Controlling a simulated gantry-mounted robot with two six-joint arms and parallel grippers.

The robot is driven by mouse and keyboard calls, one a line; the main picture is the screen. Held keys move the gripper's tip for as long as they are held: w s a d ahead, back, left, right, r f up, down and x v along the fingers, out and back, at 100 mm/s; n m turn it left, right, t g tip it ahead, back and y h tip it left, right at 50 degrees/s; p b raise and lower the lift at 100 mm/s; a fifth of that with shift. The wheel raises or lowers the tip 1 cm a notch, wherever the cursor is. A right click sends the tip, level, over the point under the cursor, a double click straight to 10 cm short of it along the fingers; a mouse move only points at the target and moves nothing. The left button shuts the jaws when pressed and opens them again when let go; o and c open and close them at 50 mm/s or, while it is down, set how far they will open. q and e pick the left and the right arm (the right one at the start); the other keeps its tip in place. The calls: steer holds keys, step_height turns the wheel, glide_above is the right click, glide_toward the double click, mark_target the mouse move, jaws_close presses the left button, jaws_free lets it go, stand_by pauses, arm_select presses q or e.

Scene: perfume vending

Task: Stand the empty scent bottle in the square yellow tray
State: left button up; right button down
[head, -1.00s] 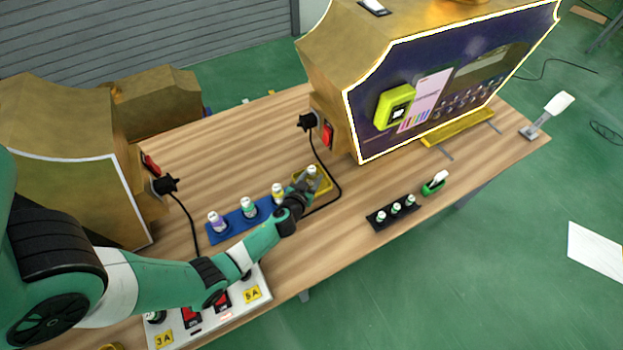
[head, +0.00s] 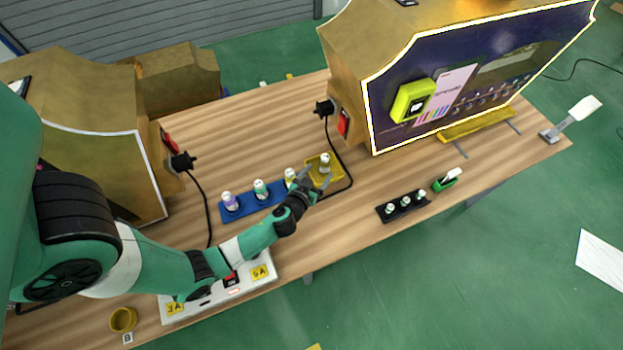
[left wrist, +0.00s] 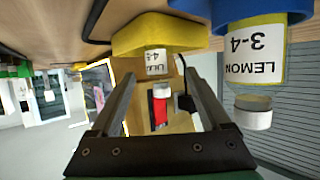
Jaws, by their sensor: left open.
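A small scent bottle with a white cap (head: 325,160) stands upright in the square yellow tray (head: 312,176). In the upside-down left wrist view, its label begins "LIL" (left wrist: 156,58), and the yellow tray (left wrist: 125,38) is around its base. I cannot tell whether the bottle is empty. My left gripper (head: 318,184) is open at the tray's near side. In the wrist view the bottle shows between its spread fingers (left wrist: 160,75), touching neither that I can see. My right gripper is not in view.
A blue rack (head: 240,215) with several bottles, one marked LEMON 3-4 (left wrist: 255,62), is left of the tray. A black cable (head: 347,170) curves past the tray's right. A black rack of small vials (head: 384,216) is further right. The vending machine (head: 352,80) stands behind.

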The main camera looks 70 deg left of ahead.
arm_select(q)
steer(key=v, duration=0.6)
steer(key=shift+s, duration=0.1)
steer(key=w+d+r+t+h, duration=0.1)
steer(key=w+d+r+t, duration=0.35)
steer(key=r, duration=0.75)
steer(key=w+d+r+m+t, duration=0.1)
steer(key=w+r, duration=0.7)
steer(key=r, duration=0.4)
steer(key=w+d+r+t+h, duration=0.1)
steer(key=w+d+r+t, duration=0.15)
steer(key=w+r, duration=0.65)
steer(key=s+d+r+m+t+h, duration=0.3)
steer(key=s+d+r, duration=0.1)
steer(key=r, duration=0.7)
steer(key=s+d+r+m+t+h, duration=0.3)
steer(key=s+d+r, duration=0.1)
steer(key=r, duration=0.8)
steer(key=s+d+r+m+t+h, duration=0.2)
steer(key=s+r, duration=0.4)
steer(key=r, duration=0.5)
steer(key=shift+d+r+m+t+h, duration=0.15)
steer(key=shift+d+m+t+h, duration=0.25)
steer(key=shift+d+t+h, duration=0.5)
steer(key=shift+d, duration=0.25)
